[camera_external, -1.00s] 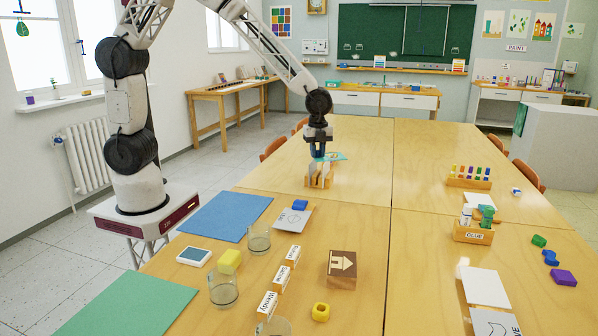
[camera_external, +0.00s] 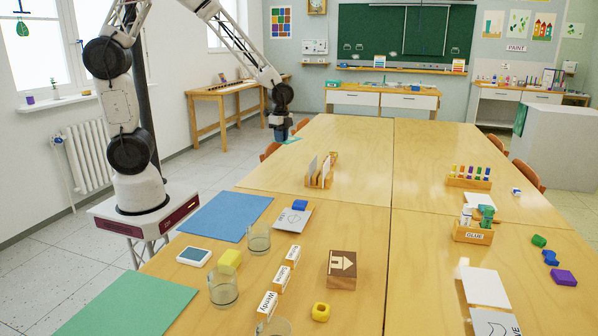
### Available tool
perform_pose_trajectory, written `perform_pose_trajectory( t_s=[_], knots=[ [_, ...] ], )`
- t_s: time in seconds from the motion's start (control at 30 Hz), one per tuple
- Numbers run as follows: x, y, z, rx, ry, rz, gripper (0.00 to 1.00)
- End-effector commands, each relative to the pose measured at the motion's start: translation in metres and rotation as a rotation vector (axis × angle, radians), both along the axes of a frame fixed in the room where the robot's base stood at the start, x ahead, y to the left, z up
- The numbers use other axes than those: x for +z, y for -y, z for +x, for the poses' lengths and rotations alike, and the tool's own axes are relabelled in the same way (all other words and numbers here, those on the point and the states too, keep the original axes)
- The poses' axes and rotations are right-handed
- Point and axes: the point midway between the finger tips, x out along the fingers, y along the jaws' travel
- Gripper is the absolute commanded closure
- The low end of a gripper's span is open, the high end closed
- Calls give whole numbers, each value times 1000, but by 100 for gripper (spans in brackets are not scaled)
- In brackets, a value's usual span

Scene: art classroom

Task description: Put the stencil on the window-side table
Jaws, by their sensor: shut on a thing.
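My gripper (camera_external: 281,134) is shut on the stencil (camera_external: 291,140), a thin teal sheet. Only a small part of the stencil shows at the fingertips; the rest is hidden. The gripper holds it by the far left edge of the big table. The window-side table (camera_external: 201,97) is a narrow wooden table along the left wall, behind and to the left of my gripper.
A wooden rack (camera_external: 320,182) with upright sheets stands on the big table (camera_external: 358,150). Chairs (camera_external: 271,150) line its left side. Some things lie along the window-side table's top, too small to make out. Open floor (camera_external: 200,152) separates the tables.

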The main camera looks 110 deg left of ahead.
Motion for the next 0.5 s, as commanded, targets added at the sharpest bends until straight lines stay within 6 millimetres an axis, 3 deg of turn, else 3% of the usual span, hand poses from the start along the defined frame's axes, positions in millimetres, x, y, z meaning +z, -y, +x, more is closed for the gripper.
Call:
perform_pose_trajectory(
  t_s=[0.2, 0.5],
  knots=[
    [-1, -19, -45, 153, -1, -1, 100],
    [-3, -31, -84, 286, 0, 0, 100]
  ],
)
